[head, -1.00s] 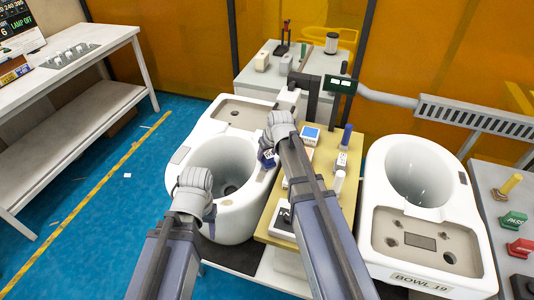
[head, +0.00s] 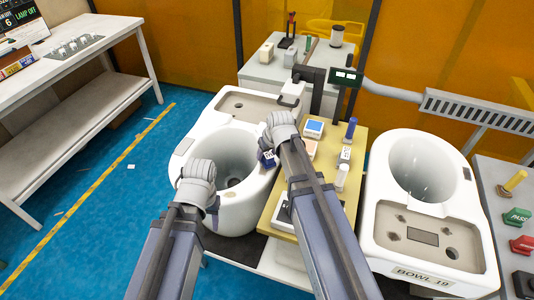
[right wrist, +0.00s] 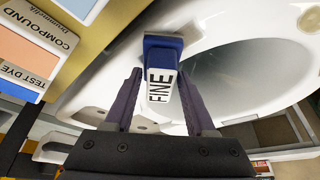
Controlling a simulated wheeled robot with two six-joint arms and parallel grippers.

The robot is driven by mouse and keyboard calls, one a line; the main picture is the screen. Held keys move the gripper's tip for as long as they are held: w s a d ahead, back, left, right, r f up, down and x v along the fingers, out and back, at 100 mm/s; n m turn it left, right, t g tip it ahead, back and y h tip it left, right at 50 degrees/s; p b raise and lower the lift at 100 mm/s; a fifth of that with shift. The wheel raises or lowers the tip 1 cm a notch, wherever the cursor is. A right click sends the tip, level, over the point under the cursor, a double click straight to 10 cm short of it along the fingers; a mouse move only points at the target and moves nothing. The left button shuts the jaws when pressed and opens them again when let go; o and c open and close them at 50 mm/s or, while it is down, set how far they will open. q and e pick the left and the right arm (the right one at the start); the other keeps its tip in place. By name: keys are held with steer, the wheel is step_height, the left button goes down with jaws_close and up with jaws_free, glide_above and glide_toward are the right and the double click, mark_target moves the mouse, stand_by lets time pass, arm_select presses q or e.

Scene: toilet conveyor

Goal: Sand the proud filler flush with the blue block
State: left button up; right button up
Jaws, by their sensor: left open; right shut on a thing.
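The blue block (right wrist: 160,52), labelled FINE, is in my right gripper (right wrist: 160,88), between its two fingers. It also shows in the head view (head: 266,159), at the right rim of the left toilet bowl (head: 232,203). In the right wrist view its far end is over the white rim; I cannot tell whether it touches. A round cream patch (right wrist: 311,20) shows on the white surface there; I cannot tell whether it is the filler. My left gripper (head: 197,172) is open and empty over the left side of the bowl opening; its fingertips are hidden.
A second toilet, BOWL 19 (head: 380,262), is further right. A black post (head: 322,95) stands behind.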

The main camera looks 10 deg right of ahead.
steer(key=shift+w+d, duration=0.45)
steer(key=shift+w, duration=0.25)
steer(key=shift+w+d, duration=0.45)
steer(key=shift+w, duration=0.25)
steer(key=shift+w+d+f, duration=0.15)
steer(key=shift+w+d, duration=0.1)
jaws_close()
step_height(320, 180, up, 6)
steer(key=p, duration=0.5)
steer(key=shift+p, duration=0.35)
step_height(320, 180, up, 3)
steer(key=p, duration=0.3)
